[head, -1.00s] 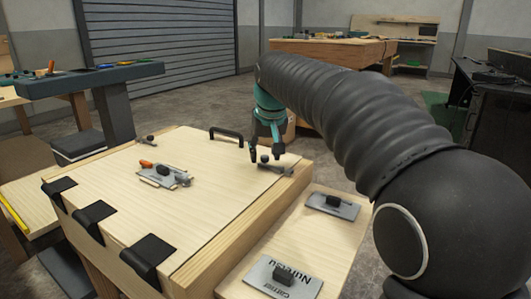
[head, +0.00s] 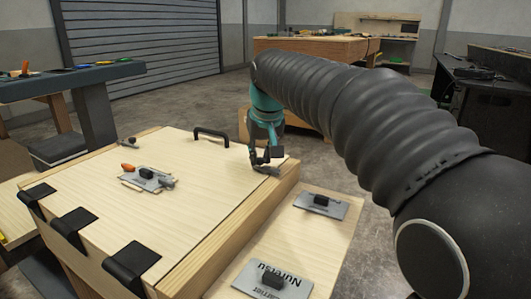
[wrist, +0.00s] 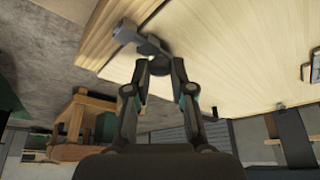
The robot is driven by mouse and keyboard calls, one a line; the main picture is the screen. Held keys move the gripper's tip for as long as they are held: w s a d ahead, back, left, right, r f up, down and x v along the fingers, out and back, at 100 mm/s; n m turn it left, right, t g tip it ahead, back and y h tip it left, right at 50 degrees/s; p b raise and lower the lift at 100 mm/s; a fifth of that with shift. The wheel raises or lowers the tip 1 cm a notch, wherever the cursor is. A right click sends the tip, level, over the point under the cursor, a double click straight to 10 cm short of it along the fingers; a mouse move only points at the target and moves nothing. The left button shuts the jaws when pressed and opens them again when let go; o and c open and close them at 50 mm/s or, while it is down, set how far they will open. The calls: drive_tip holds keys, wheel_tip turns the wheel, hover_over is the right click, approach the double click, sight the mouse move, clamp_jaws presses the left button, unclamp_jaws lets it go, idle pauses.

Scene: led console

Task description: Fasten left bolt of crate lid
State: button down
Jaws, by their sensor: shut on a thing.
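The crate lid (head: 190,205) is a pale wooden board, closed flat on its crate, with a black handle (head: 211,133) at its far edge. A small grey bolt (head: 268,170) lies at the lid's far right corner; it shows in the wrist view (wrist: 124,36) near the wood's edge. My gripper (head: 262,158) is over this bolt, with its fingers shut on the bolt's dark knob, which they mostly hide. A second bolt (head: 128,142) is at the lid's far left corner, away from my gripper. I cannot tell how far the held bolt is slid.
A grey plate with an orange-tipped part (head: 148,179) lies on the lid. Black hinges (head: 73,222) line the near left edge. A wooden side shelf (head: 290,237) holds two grey plates with black knobs (head: 320,202). Workbenches stand farther back.

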drive_tip(key=c, duration=1)
unclamp_jaws()
drive_tip(key=shift+d, duration=0.3)
drive_tip(key=shift+a, duration=0.1)
drive_tip(key=shift+s, duration=0.1)
drive_tip(key=shift+r, duration=0.1)
drive_tip(key=shift+s+r, duration=0.1)
drive_tip(key=shift+r, duration=0.15)
drive_tip(key=v, duration=1.1)
drive_tip(key=shift+r, duration=0.1)
